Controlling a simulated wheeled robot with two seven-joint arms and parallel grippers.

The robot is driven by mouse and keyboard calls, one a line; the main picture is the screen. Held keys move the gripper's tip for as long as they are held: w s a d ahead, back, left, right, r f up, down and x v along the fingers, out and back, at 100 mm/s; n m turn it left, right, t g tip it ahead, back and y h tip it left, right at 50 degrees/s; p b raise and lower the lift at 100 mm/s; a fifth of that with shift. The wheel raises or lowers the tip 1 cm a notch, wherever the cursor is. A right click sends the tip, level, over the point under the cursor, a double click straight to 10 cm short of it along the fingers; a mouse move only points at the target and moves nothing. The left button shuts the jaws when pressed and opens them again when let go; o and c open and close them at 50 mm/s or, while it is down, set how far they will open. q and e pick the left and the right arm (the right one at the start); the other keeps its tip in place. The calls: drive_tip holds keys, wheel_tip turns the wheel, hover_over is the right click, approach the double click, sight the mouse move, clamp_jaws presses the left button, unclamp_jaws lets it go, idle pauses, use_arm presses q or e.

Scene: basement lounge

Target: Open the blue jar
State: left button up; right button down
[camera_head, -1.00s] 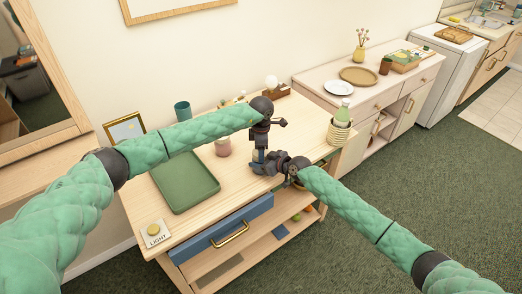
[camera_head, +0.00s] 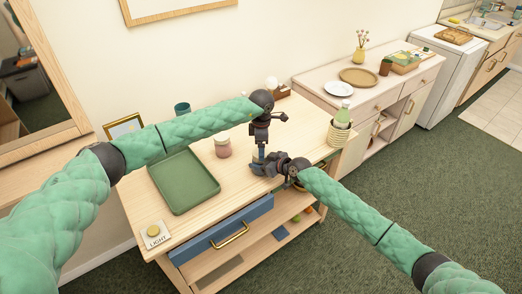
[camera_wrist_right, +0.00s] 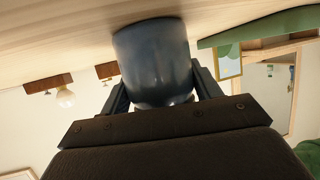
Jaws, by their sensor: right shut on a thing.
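The blue jar (camera_wrist_right: 155,60) shows large in the right wrist view, dark blue and smooth, standing on the wooden table top. My right gripper (camera_wrist_right: 162,88) is shut on its sides. In the head view my right gripper (camera_head: 258,168) is low at the table's right part and hides most of the jar. My left gripper (camera_head: 260,146) points straight down just above it. Its fingertips are too small and dark to tell if they are open or hold the lid.
A green tray (camera_head: 184,183) lies left on the table, with a light switch box (camera_head: 155,235) at the front corner. A blue drawer (camera_head: 205,247) is below.

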use_arm(q)
drive_tip(key=shift+r, duration=1.15)
drive_tip(key=shift+c, duration=1.3)
drive_tip(key=shift+r+m, duration=1)
drive_tip(key=shift+r, duration=0.3)
drive_tip(key=shift+f, duration=3.9)
drive_tip(key=c, duration=0.8)
